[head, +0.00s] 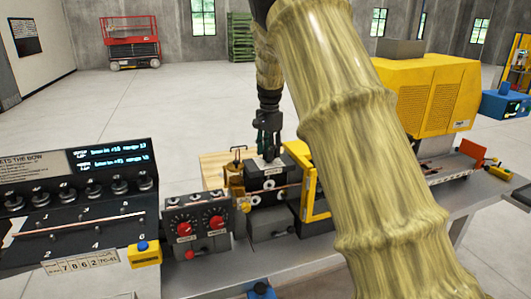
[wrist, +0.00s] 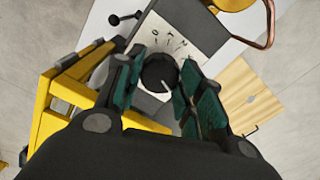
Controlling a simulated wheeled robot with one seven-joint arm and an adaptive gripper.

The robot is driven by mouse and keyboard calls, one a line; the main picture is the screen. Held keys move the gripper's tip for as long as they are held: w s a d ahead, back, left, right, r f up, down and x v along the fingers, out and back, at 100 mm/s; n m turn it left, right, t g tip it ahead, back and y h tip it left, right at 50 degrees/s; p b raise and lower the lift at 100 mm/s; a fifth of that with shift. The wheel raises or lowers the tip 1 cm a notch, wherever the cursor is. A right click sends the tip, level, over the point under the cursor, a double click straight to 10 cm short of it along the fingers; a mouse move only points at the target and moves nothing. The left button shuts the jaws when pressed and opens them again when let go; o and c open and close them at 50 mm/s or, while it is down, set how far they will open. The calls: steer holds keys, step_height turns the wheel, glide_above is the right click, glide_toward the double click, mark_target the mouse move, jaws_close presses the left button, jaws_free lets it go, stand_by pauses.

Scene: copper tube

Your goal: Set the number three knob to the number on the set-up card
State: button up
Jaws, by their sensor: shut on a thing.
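My gripper (head: 268,148) hangs down over a dark machine block (head: 268,183) in the middle of the bench. In the wrist view my gripper (wrist: 160,78) has its green-padded fingers shut on a round black knob (wrist: 158,73), one on each side. The knob sits on a white dial plate (wrist: 164,40) with small dark marks, too small to read. The fingers hide part of the dial. A strip with digits beginning "7 8 6 2" (head: 85,262) shows at the left; I cannot tell if it is the set-up card.
A grey box with two red dials (head: 199,224) stands left of the block. A black panel with several knobs and a lit display (head: 112,155) is farther left. Yellow frame parts (head: 318,188) stand close on the right. A copper tube (wrist: 268,28) curves at the wrist view's upper right.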

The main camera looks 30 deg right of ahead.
steer(key=m, duration=0.2)
steer(key=shift+s+d+f+m, duration=0.1)
steer(key=shift+s+f+m, duration=0.1)
steer(key=shift+m, duration=0.2)
steer(key=shift+w+f+m, duration=0.1)
steer(key=shift+f+m, duration=0.05)
steer(key=shift+m, duration=0.15)
steer(key=shift+f, duration=0.15)
steer(key=o, duration=1)
steer(key=shift+w, duration=0.15)
steer(key=shift+r, duration=0.2)
step_height(320, 180, up, 12)
steer(key=shift+f, duration=0.15)
